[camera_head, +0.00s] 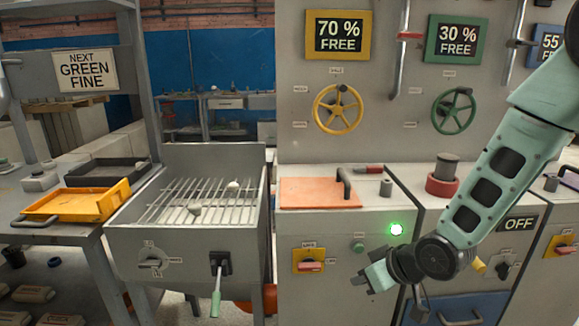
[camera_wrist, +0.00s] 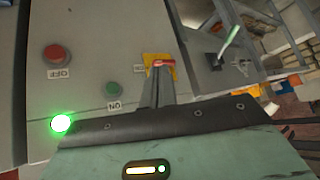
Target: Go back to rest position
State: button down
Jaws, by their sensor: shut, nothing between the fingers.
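My gripper (camera_head: 368,277) is at the end of my teal arm, in front of the grey cabinet in the head view. It is low, below the small green button (camera_head: 358,247) and to the right of the red switch on its yellow plate (camera_head: 308,261). In the wrist view the narrow shut fingers (camera_wrist: 159,78) point towards the red switch (camera_wrist: 163,63) and cover part of its yellow plate. Nothing is held. Whether the fingertips touch anything cannot be told.
A green lamp (camera_head: 396,229) glows on the cabinet; a red OFF button (camera_wrist: 54,53) and green ON button (camera_wrist: 112,89) show in the wrist view. A grated sink (camera_head: 160,240) with a green-handled lever (camera_head: 217,285) stands left. Yellow (camera_head: 337,108) and green (camera_head: 455,111) handwheels are above.

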jog(key=s+a+r+g+h, duration=0.1)
jog(key=s+r, duration=0.3)
jog(key=s, duration=0.4)
jog(key=s+r+g+h+p, duration=0.1)
jog(key=s+r+g+h, duration=0.1)
jog(key=s, duration=0.7)
jog(key=s+a+r+n+g+h, duration=0.1)
jog(key=s+r+g, duration=0.2)
jog(key=s+r, duration=0.3)
jog(key=s, duration=0.3)
jog(key=shift+s+a+r+h, duration=0.15)
jog(key=shift+a+r+h, duration=0.15)
